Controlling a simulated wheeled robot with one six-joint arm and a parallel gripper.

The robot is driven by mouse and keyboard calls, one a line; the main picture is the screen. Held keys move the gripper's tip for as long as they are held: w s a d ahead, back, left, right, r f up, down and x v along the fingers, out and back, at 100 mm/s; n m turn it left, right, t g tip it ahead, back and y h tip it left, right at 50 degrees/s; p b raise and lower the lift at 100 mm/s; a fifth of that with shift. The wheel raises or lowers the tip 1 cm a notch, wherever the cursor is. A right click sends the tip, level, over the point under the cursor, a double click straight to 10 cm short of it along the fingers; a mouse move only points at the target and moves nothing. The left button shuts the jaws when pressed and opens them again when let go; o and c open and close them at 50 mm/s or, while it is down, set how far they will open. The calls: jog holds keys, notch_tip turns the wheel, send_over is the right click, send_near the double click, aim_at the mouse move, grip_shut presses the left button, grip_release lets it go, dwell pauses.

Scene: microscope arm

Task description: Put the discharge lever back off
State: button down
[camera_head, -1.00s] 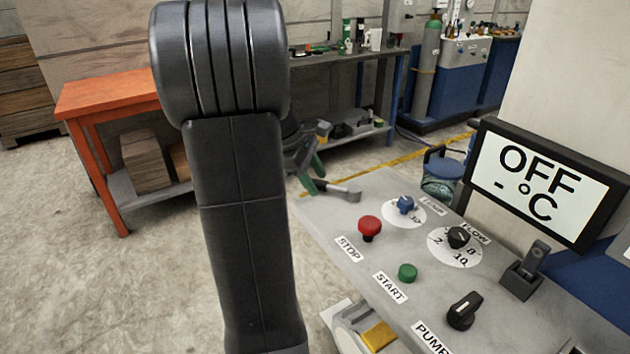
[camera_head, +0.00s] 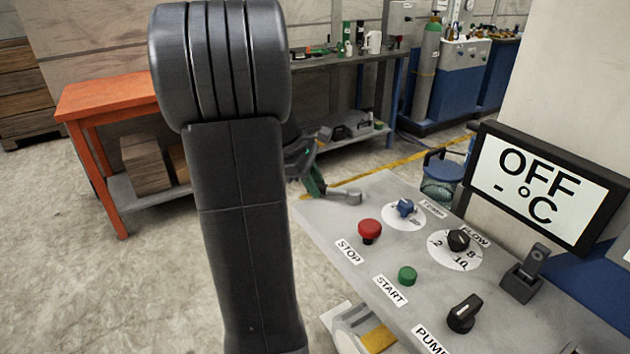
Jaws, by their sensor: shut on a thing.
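The discharge lever (camera_head: 347,196) is a short grey metal lever at the far left corner of the grey control panel (camera_head: 340,218). Its round end sits over the panel and its other end runs left to my gripper. My gripper (camera_head: 316,186), dark with green fingers, is at the lever's left end, just off the panel's edge, and is shut on it. My own arm hides part of the gripper's left side. The exact finger contact is too small to see.
The panel carries a red STOP button (camera_head: 369,230), a blue knob (camera_head: 405,207), a black flow knob (camera_head: 458,240), a green START button (camera_head: 407,275) and a pump knob (camera_head: 464,313). A screen (camera_head: 541,188) reads OFF. An orange table (camera_head: 105,97) stands behind left.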

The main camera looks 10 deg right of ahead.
jog(key=s+n, duration=0.1)
jog(key=s+n+t+p, duration=0.1)
jog(key=shift+s+a+r+n, duration=0.1)
jog(key=shift+a+r+n, duration=0.1)
jog(key=shift+a+n, duration=0.15)
jog(key=shift+s+n+t+p, duration=0.7)
jog(key=shift+s+n+p, duration=0.35)
jog(key=shift+n, duration=0.2)
jog(key=s+n+y+p, duration=0.1)
jog(key=s+n+p, duration=0.1)
jog(key=shift+s+d+n+t, duration=0.1)
jog(key=shift+n+t, duration=0.3)
jog(key=shift+s+d+f+n+t+p, duration=0.1)
jog(key=shift+s+d+n+t+p, duration=0.15)
jog(key=shift+s+n+p, duration=0.3)
jog(key=shift+f+n+y, duration=0.1)
jog(key=shift+n+y, duration=0.15)
jog(key=shift+y, duration=0.05)
jog(key=c, duration=1.2)
grip_release()
jog(key=p+v, duration=0.2)
jog(key=v, duration=1.2)
jog(key=shift+a+p, duration=0.1)
jog(key=shift+p, duration=0.25)
